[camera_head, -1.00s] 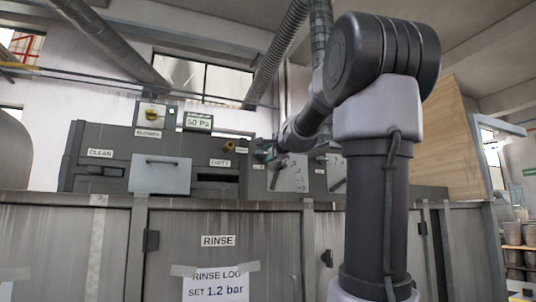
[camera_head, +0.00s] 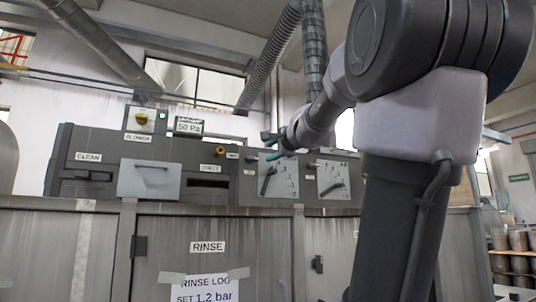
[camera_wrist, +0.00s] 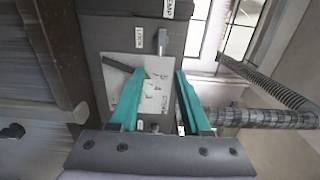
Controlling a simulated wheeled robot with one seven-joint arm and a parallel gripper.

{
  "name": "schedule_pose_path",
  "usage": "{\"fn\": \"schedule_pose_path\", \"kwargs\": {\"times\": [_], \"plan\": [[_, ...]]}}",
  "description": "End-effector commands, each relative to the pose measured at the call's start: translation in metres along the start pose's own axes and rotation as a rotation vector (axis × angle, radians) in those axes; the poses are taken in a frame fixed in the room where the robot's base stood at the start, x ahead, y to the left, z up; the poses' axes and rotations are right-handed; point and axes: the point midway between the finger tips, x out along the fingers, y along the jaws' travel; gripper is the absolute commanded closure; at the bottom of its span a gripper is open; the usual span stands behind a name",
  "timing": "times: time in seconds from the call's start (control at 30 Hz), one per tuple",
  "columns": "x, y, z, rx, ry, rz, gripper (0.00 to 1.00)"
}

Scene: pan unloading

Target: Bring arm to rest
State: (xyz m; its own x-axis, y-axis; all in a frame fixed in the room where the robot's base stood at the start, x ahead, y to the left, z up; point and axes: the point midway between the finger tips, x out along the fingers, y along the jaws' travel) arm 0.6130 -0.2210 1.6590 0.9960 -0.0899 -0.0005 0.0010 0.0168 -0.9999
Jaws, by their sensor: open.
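My gripper (camera_wrist: 155,100) shows in the wrist view with its two teal fingers spread apart and nothing between them. In the head view my gripper (camera_head: 272,146) is small, at the end of my raised arm, in front of the grey machine's upper panel (camera_head: 230,165). Past the fingers in the wrist view is a pale dial plate (camera_wrist: 140,85) with a dark lever. In the head view two such plates show, a left one (camera_head: 283,181) and a right one (camera_head: 340,183), each with a dark lever. My arm covers part of the machine's right side.
The machine carries a yellow knob (camera_head: 141,118), a 50 Pa display (camera_head: 188,126), a light drawer front (camera_head: 149,180) and a dark slot (camera_head: 208,189). A RINSE door (camera_head: 190,255) is below. Ribbed ducts (camera_head: 313,60) hang above. Shelves with drums (camera_head: 515,250) stand at right.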

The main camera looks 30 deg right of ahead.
Motion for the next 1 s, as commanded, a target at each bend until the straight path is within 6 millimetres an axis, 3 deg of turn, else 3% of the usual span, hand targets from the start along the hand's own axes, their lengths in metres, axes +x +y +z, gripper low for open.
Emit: {"fn": "schedule_pose_path", "kwargs": {"times": [0.5,0.63,0.77,0.9,1.0], "plan": [[0.000,0.001,0.001,-0.002,-0.001,0.001,0.53],[-0.002,0.018,0.017,-0.053,-0.044,0.040,0.53],[-0.013,0.070,0.061,-0.204,-0.173,0.156,0.53],[-0.046,0.157,0.116,-0.451,-0.372,0.332,0.53],[-0.079,0.218,0.140,-0.634,-0.507,0.455,0.53]]}}
